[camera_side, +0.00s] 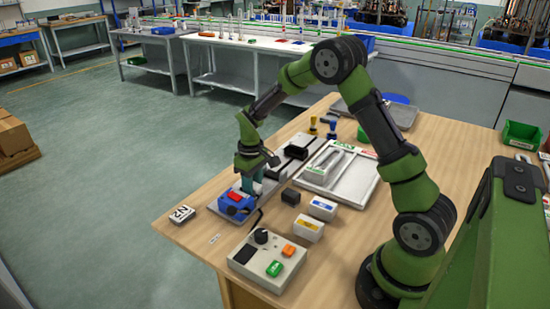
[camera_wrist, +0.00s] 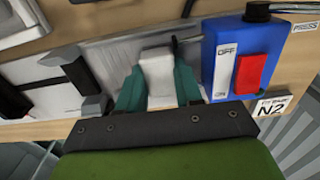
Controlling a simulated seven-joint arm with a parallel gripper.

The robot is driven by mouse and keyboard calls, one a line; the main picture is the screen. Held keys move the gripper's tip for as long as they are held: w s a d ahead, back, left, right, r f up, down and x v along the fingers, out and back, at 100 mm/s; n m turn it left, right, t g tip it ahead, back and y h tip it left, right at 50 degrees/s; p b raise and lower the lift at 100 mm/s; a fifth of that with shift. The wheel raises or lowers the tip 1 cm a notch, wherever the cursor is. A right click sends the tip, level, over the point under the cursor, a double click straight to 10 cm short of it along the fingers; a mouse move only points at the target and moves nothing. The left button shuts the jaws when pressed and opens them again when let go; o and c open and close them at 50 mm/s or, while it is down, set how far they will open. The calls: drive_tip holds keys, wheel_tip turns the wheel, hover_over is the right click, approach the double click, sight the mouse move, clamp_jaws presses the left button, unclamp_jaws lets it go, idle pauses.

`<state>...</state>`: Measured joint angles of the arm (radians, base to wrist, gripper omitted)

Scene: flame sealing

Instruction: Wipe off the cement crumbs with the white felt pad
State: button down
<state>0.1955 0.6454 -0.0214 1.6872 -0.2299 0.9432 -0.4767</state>
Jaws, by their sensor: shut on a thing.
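My gripper (camera_wrist: 157,88) points down with its two teal fingers shut on a white block-shaped piece, which looks like the felt pad (camera_wrist: 157,72). In the side view my gripper (camera_side: 257,187) is low over the left part of the bench, just behind a blue box with a red switch. The pad cannot be made out there. A grey metal plate (camera_wrist: 112,52) lies beneath the pad in the wrist view; I cannot tell whether the pad touches it. I cannot make out any cement crumbs in either view.
The blue switch box (camera_side: 236,204) stands close beside my gripper, with an N2 card (camera_side: 180,214) to its left. Dark clamp-like parts (camera_wrist: 82,72) sit on the other side. A control box (camera_side: 267,259), two small white boxes (camera_side: 315,218) and a framed tray (camera_side: 350,188) stand nearby.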

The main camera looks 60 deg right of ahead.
drive_tip(key=shift+w+f, duration=0.1)
drive_tip(key=shift+w, duration=0.25)
drive_tip(key=shift+s, duration=0.15)
drive_tip(key=shift+s, duration=0.8)
drive_tip(key=shift+w, duration=0.1)
drive_tip(key=shift+w, duration=0.8)
drive_tip(key=shift+s, duration=0.15)
drive_tip(key=shift+s, duration=0.65)
